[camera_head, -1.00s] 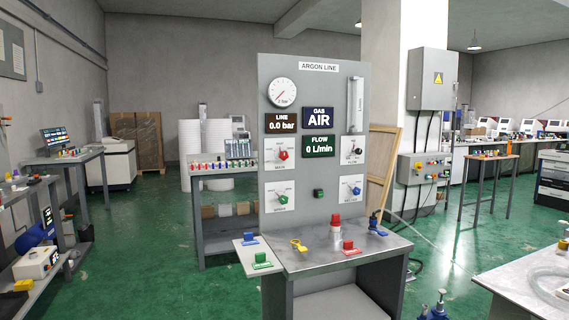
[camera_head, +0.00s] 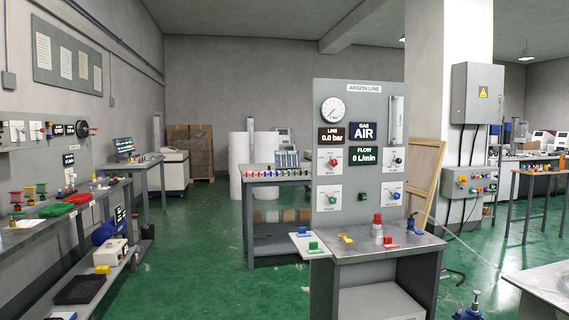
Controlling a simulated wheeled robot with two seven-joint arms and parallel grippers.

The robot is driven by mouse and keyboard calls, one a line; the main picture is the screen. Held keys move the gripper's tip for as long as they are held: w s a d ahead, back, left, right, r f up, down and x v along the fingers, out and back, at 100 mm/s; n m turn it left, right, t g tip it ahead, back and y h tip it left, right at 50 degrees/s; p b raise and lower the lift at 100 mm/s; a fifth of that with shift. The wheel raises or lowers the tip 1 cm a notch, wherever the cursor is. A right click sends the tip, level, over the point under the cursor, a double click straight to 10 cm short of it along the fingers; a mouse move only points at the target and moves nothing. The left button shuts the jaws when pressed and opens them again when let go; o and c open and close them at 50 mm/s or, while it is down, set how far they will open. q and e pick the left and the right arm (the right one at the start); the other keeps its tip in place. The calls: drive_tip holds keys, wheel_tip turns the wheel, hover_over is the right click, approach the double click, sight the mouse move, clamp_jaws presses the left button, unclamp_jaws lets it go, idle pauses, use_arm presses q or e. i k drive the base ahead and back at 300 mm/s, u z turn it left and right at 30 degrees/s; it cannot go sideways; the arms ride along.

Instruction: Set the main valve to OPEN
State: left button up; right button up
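The Argon Line panel (camera_head: 345,110) stands upright on a grey bench, right of the middle of the head view. Its main valve (camera_head: 331,161) is a red knob on a white plate at the panel's upper left; its small lettering is too small to read and I cannot tell its setting. The line display (camera_head: 331,134) reads 0.0 bar, the gas display (camera_head: 363,131) reads AIR and the flow display (camera_head: 363,155) reads 0 L/min. Neither of my grippers is in view.
The panel's bench (camera_head: 385,247) carries a red-topped cylinder (camera_head: 377,226) and small coloured tags. A shelf bench (camera_head: 62,220) runs along the left wall. A pale table (camera_head: 545,285) is at the lower right. Green floor (camera_head: 205,260) lies open left of the panel.

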sight(333, 162)
drive_tip(key=u, duration=0.5)
drive_tip(key=i, duration=0.9)
drive_tip(key=u, duration=0.15)
